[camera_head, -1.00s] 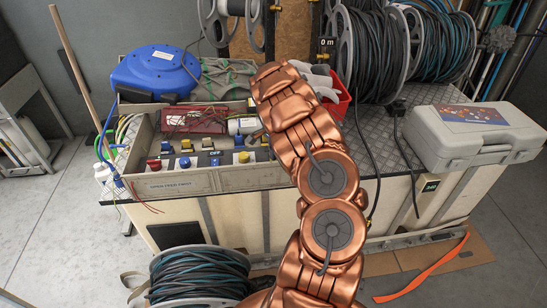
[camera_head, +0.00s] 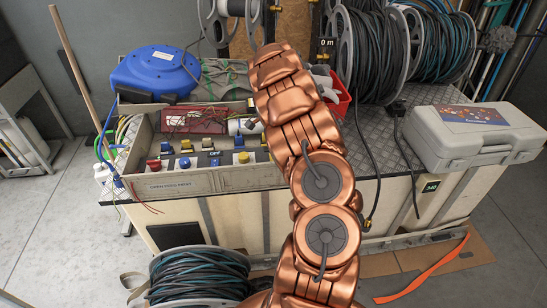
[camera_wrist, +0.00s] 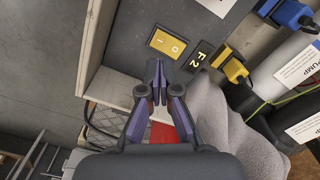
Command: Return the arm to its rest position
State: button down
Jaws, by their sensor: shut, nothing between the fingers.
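My copper arm (camera_head: 318,180) rises from the bottom of the head view, in front of the workbench, and bends up to the left over the bench top. Its far end is raised near the top middle, and the gripper is hidden behind it there. In the wrist view my gripper (camera_wrist: 158,78) is shut, its dark purple-grey fingertips together and empty. The fingertips show just below a yellow rocker switch (camera_wrist: 166,43) on a grey panel; I cannot tell the gap. A grey cloth-like thing (camera_wrist: 235,135) lies right of the fingers.
A tray of switches (camera_head: 180,182), a blue reel (camera_head: 155,72) and a red bin (camera_head: 340,105) are on the bench. A grey case (camera_head: 470,150) sits right. Large hose reels (camera_head: 375,55) stand behind. Another hose reel (camera_head: 200,275) is on the floor. Floor at left is open.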

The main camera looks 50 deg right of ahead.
dwell(0.6)
jog(key=s+a+r+n+g, duration=0.1)
jog(key=s+a+r+n, duration=0.35)
jog(key=a+r, duration=0.55)
jog(key=s+a+r+n, duration=0.4)
jog(key=s+a+r, duration=0.2)
jog(key=a, duration=0.8)
jog(key=s+a+f+n, duration=0.1)
jog(key=s+a+n, duration=1)
jog(key=s+a, duration=0.6)
jog(key=shift+s+g, duration=0.4)
jog(key=shift+s, duration=0.8)
jog(key=shift+a+n, duration=0.1)
jog(key=shift+n, duration=0.15)
